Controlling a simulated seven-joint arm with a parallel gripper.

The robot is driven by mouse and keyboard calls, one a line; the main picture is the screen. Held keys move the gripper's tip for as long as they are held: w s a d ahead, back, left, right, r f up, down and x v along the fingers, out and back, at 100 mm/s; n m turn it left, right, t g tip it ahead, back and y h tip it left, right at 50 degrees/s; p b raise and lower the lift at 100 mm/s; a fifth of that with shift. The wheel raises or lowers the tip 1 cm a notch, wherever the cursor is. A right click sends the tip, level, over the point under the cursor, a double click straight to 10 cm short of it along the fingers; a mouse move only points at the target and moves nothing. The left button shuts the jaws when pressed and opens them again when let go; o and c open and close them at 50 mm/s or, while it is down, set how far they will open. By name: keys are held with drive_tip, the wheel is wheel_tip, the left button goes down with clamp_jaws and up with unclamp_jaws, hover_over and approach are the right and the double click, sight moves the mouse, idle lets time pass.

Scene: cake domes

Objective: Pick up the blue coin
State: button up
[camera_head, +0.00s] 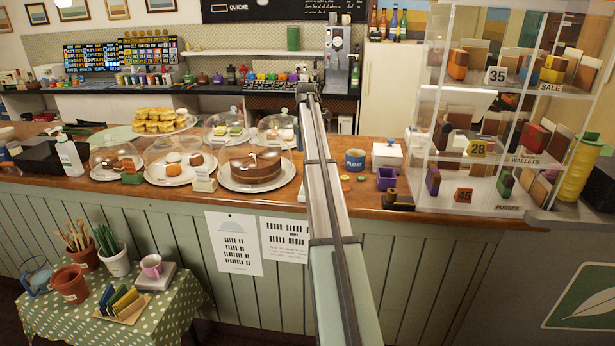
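I cannot make out a blue coin in the camera_head view; it may be hidden behind my arm or too small to tell. My arm reaches up from the bottom middle across the counter. My gripper (306,90) is at its far end, small and dark, beyond the discs and higher in the picture. Its fingers cannot be made out.
Glass cake domes (255,160) crowd the counter left of my arm. A purple pot (386,179), a white canister (387,154) and a dark object (399,200) stand to the right, before a clear display case (500,190). Bare counter shows around the discs.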

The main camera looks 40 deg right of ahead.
drive_tip(key=shift+d+f, duration=0.1)
drive_tip(key=shift+f, duration=4.35)
drive_tip(key=shift+f, duration=0.1)
drive_tip(key=shift+c, duration=0.4)
drive_tip(key=c, duration=1.1)
